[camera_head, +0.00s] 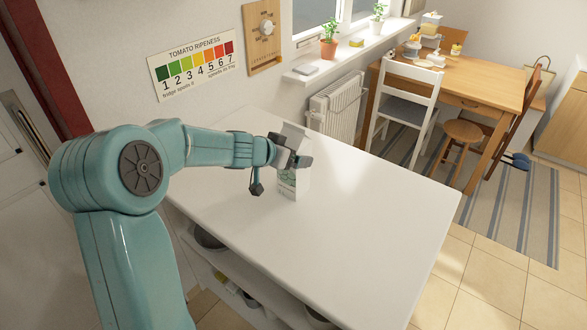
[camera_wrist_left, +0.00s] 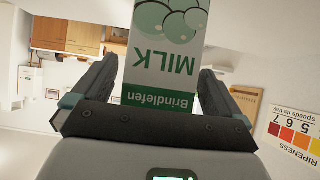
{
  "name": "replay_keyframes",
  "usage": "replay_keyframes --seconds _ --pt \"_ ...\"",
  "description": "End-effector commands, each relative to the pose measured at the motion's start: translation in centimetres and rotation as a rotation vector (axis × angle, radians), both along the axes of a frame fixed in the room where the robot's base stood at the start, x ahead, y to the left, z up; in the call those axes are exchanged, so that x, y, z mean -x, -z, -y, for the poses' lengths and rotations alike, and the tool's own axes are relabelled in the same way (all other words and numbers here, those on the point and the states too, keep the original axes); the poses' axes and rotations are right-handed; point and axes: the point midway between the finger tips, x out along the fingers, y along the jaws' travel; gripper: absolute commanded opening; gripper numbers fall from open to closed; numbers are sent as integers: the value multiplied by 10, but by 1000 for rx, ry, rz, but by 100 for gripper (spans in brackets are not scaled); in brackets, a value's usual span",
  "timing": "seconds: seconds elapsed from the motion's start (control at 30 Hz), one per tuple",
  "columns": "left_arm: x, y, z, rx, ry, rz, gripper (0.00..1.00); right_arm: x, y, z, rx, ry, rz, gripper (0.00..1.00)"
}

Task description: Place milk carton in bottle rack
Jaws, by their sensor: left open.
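The milk carton (camera_head: 292,187) is white with green print and stands upright on the white counter (camera_head: 345,230). My left gripper (camera_head: 290,159) is at its upper part, and the arm comes in from the left. In the left wrist view, the picture is upside down and the carton (camera_wrist_left: 165,65) shows its "MILK" label between the two dark fingers of the gripper (camera_wrist_left: 158,78). The fingers are open, with a visible gap on the right side and a smaller one on the left. I cannot make out a bottle rack in either view. My right gripper is not in view.
Shelves below the counter's front edge hold dark bowls (camera_head: 208,238) and other items. A ripeness chart (camera_head: 196,69) hangs on the wall behind. A white chair (camera_head: 405,105) and wooden table (camera_head: 455,80) stand beyond. The counter right of the carton is clear.

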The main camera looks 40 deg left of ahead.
Motion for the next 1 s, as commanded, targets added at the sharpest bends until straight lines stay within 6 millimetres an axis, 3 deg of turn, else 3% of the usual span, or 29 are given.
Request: replay_keyframes --seconds 0.13,0.4,0.47,0.7,0.73,1.0 --pt "-17 13 -1 1 1 0 100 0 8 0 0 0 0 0" --pt "-20 14 -2 0 0 0 100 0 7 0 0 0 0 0" --pt "-20 14 -2 0 0 0 84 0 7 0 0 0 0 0" --pt "-20 14 -1 1 1 -1 6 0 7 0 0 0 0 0" --pt "-19 14 -1 1 1 -1 0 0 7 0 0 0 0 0" --pt "-20 10 -2 -1 1 3 0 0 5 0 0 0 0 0"
